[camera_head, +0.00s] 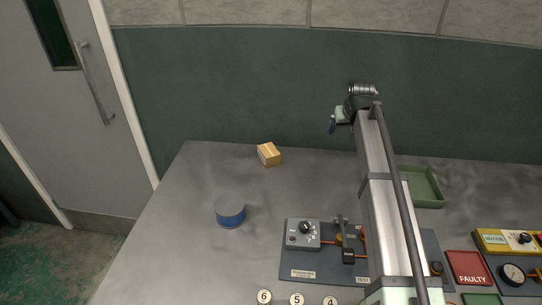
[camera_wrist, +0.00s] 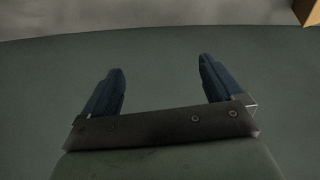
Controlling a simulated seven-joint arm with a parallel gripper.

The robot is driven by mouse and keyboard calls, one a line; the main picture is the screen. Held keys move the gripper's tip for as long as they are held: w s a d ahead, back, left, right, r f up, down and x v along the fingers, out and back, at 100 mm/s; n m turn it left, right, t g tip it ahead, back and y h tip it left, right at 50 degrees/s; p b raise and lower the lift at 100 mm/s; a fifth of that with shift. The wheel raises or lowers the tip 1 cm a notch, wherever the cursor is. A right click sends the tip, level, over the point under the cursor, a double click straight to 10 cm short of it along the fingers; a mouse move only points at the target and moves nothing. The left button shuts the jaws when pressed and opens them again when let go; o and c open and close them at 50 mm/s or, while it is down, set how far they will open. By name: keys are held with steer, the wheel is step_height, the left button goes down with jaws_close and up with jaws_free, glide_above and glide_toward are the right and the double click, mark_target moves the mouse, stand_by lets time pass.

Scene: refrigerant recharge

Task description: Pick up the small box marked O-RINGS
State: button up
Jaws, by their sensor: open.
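A small tan box (camera_head: 269,154) sits on the grey table near its back edge, left of my arm. Any marking on it is too small to read. A corner of a tan box (camera_wrist: 309,11) shows at the top right of the wrist view. My gripper (camera_wrist: 160,82) is open, with two dark blue fingers apart and nothing between them. In the head view my gripper (camera_head: 333,122) is up at the far end of my arm, to the right of the box and apart from it.
A blue round tin (camera_head: 230,211) stands in front of the box. A panel with a dial (camera_head: 303,233) lies at front centre. A green tray (camera_head: 424,187) is right of my arm, with a red FAULTY tray (camera_head: 470,267) nearer. The table around the box is clear.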

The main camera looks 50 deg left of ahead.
mark_target(269, 150)
steer(key=s+a+r+n+g, duration=0.1)
steer(key=s+a+n, duration=0.1)
steer(key=s+a, duration=0.6)
steer(key=s+a+n+g, duration=0.2)
steer(key=s+a, duration=0.2)
steer(key=s, duration=0.9)
steer(key=x, duration=1.3)
steer(key=shift+w+a+f, duration=0.25)
steer(key=shift+w+f, duration=0.05)
steer(key=shift+w, duration=0.05)
steer(key=c, duration=1.1)
